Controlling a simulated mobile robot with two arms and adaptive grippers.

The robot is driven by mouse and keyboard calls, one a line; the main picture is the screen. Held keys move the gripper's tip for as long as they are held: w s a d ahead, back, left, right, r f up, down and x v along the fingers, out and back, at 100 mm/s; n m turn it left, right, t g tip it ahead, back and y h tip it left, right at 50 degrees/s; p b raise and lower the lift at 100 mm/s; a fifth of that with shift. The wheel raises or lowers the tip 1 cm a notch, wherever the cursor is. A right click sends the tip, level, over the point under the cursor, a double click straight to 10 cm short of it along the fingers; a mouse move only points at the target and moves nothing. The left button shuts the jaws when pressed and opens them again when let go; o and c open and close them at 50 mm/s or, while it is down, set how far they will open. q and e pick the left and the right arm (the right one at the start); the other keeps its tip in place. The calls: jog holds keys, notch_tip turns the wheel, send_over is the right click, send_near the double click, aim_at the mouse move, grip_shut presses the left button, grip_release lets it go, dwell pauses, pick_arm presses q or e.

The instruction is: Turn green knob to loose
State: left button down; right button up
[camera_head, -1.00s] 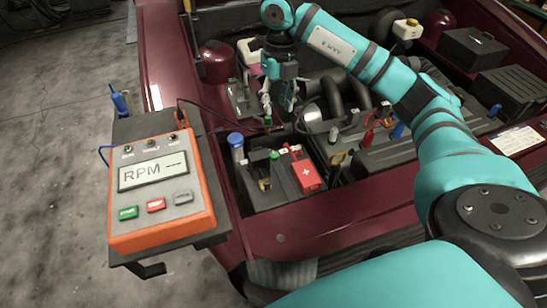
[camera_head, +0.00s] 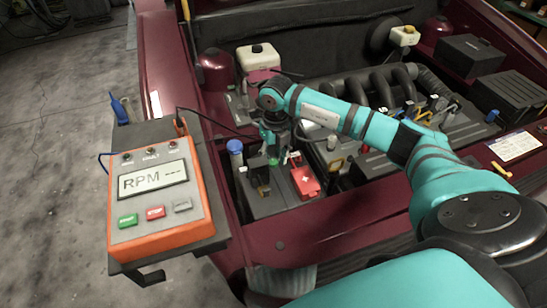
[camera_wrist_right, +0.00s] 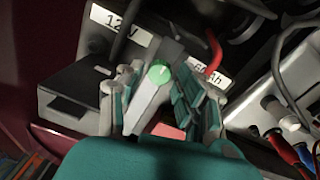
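The green knob (camera_wrist_right: 158,72) is a round cap with a pale line across its top, on a grey bar on the black battery in the right wrist view. In the head view the knob (camera_head: 273,161) shows as a small green spot just below my right gripper (camera_head: 275,147). My right gripper (camera_wrist_right: 160,100) points down over the battery. Its fingers are apart, one on each side of the knob and bar, with gaps visible between. My left gripper is not in view.
An orange RPM meter (camera_head: 160,195) rests on a tray at the left. A red cable (camera_wrist_right: 213,52) runs near the fingers.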

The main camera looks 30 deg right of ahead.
jog(key=shift+f, duration=0.45)
jog(key=shift+c, duration=0.2)
grip_shut()
